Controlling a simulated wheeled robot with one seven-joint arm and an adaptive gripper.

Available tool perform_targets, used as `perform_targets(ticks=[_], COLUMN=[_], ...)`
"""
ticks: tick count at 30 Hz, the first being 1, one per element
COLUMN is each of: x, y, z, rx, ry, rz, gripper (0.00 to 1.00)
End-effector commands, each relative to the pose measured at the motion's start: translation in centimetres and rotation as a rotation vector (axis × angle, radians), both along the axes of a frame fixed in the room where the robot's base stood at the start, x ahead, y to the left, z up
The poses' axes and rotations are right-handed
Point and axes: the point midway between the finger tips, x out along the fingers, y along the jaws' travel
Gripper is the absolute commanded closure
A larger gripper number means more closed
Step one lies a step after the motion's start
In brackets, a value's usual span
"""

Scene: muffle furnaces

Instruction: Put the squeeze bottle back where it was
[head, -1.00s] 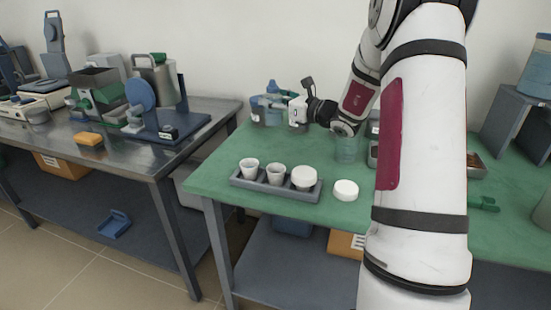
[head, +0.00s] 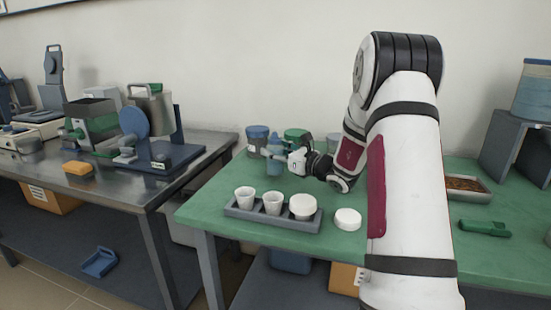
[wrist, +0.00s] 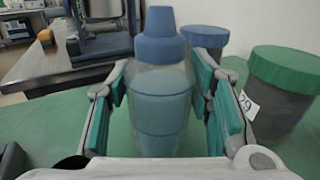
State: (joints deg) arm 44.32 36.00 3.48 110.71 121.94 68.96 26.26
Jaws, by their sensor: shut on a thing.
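The squeeze bottle (wrist: 160,110) is translucent, with blue contents and a blue cap, and stands upright between my fingers in the wrist view. My gripper (wrist: 160,98) is shut on its body, with green pads on both sides. In the head view the bottle (head: 274,160) is at the far left part of the green table, and my gripper (head: 277,155) reaches it from the right. The bottle's base is hidden in the wrist view, and I cannot tell whether it touches the table.
A blue-lidded jar (head: 257,138) and a green-lidded jar (head: 297,134) stand close behind the bottle. A grey tray (head: 268,221) with white cups is in front, beside a white lid (head: 347,219). The steel table (head: 120,190) is to the left across a gap.

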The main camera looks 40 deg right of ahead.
Motion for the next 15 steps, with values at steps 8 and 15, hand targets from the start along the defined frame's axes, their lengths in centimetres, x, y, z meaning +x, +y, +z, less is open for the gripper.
perform_targets(ticks=[8,15], x=[0.02,0.01], y=[0.02,0.01], z=[-1.45,-1.85], rx=[-0.001,0.0], ry=[-0.001,0.001], rz=[0.0,0.0], gripper=[1.0,0.49])
